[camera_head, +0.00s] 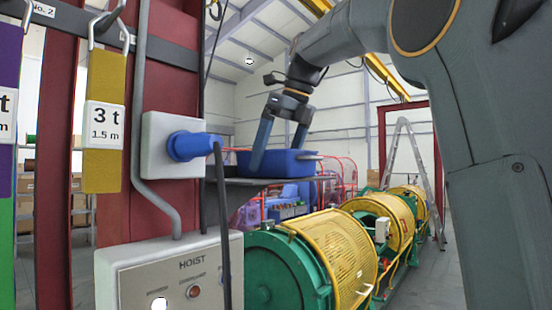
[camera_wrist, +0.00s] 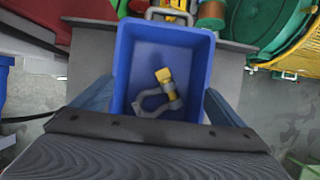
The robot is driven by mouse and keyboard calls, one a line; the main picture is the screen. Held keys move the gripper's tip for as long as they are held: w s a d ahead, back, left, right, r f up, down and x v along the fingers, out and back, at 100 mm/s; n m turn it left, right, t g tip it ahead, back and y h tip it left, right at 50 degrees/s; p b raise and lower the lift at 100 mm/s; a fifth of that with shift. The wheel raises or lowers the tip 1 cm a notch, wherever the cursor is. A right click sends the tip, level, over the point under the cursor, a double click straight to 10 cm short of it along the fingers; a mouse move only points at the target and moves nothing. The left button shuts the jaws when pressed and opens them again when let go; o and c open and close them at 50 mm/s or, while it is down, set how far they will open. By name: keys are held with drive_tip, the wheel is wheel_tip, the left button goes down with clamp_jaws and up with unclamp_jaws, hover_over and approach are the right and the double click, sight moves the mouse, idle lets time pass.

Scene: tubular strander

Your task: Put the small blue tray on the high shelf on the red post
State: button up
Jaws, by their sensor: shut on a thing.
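The small blue tray (camera_head: 288,164) is at the dark shelf (camera_head: 250,187) on the red post (camera_head: 165,70). Its underside looks on or just above the shelf; I cannot tell if it touches. My gripper (camera_head: 279,150) reaches down from above with its fingers on the tray. In the wrist view the tray (camera_wrist: 196,75) lies between the two fingers (camera_wrist: 158,98), which press on its left and right walls. A grey shackle (camera_wrist: 160,100) with a yellow pin lies inside the tray. Grey shelf surface (camera_wrist: 226,72) shows beside the tray.
A blue plug (camera_head: 186,146) and hanging cable are left of the shelf, above the hoist box (camera_head: 190,275). The green and yellow strander (camera_head: 330,260) stands below right.

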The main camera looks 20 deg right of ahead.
drive_tip(key=o, duration=0.9)
drive_tip(key=shift+f, duration=0.1)
drive_tip(key=shift+b+v, duration=0.35)
drive_tip(key=shift+v, duration=5.8)
